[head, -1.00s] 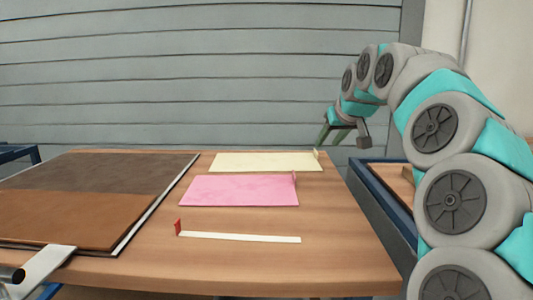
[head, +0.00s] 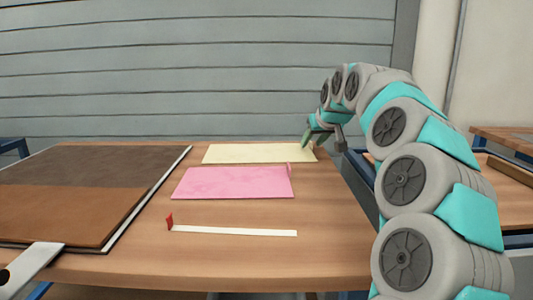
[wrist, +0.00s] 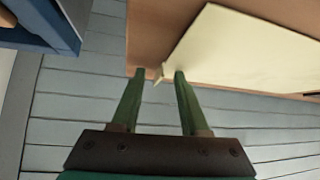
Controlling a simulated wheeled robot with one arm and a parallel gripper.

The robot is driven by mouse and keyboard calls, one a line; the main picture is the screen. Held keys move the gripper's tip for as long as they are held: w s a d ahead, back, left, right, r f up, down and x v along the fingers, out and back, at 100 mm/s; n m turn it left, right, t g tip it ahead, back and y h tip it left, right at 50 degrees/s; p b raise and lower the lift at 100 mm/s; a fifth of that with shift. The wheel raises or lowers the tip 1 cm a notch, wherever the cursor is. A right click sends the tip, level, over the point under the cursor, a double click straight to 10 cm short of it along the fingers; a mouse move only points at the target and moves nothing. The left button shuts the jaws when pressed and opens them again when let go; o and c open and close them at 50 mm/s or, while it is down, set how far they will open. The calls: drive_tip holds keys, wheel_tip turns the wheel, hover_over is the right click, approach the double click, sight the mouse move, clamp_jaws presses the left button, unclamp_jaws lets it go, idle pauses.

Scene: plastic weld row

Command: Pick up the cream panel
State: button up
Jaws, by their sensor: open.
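The cream panel (head: 255,153) lies flat at the far side of the wooden table in the head view. It also shows in the wrist view (wrist: 235,45), with a small upright cream tab (wrist: 164,73) at its edge. My gripper (head: 308,143) is at the panel's right end, close to that tab. In the wrist view my gripper (wrist: 155,73) is open, its two green fingers on either side of the tab. I cannot tell whether a finger touches the panel.
A pink panel (head: 233,182) lies nearer on the table (head: 230,260). A white strip with a red end (head: 235,231) is in front of it. A large brown board (head: 80,210) covers the left side. A blue-framed bench (head: 510,185) stands at right.

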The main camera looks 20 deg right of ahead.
clamp_jaws()
idle(0.6)
